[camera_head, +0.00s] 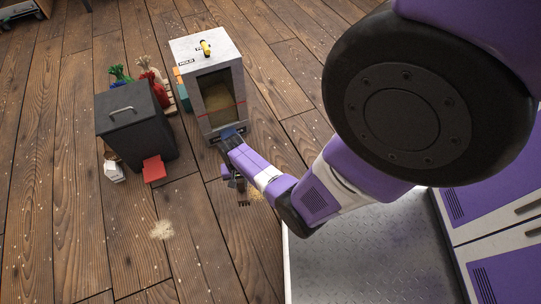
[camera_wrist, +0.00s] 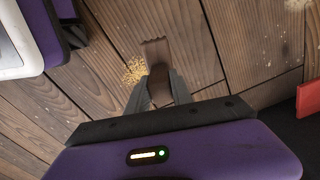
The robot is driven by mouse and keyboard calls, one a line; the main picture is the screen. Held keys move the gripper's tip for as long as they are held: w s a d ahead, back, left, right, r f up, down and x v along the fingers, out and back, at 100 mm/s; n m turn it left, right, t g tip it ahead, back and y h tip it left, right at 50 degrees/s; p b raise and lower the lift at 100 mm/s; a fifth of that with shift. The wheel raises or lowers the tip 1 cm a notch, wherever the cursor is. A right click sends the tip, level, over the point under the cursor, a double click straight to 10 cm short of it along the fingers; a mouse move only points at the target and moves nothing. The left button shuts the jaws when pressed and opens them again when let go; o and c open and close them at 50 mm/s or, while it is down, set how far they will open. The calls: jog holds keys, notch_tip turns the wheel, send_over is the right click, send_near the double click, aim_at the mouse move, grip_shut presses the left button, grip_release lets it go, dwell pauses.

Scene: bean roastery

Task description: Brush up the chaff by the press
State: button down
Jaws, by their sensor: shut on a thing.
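My gripper (camera_wrist: 160,88) is shut on a brown brush (camera_wrist: 156,52), whose flat, wider end points away from the jaws. In the head view my gripper (camera_head: 241,184) is low over the floor, with the brush's dark end (camera_head: 243,202) below it. I cannot tell whether the brush touches the boards. A golden patch of chaff (camera_wrist: 134,70) lies just left of the brush; part of it shows in the head view (camera_head: 257,190). A paler patch (camera_head: 162,230) lies on open floor to the left, and one shows at the wrist view's top right (camera_wrist: 298,4).
A pale windowed machine (camera_head: 184,52) stands behind my gripper. A white-and-purple cabinet (camera_head: 500,240) is at right. The front-left floor is mostly clear.

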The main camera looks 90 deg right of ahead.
notch_tip(320, 180, up, 2)
jog(key=shift+r+p, duration=0.2)
jog(key=shift+p, duration=0.65)
jog(key=shift+s, duration=0.1)
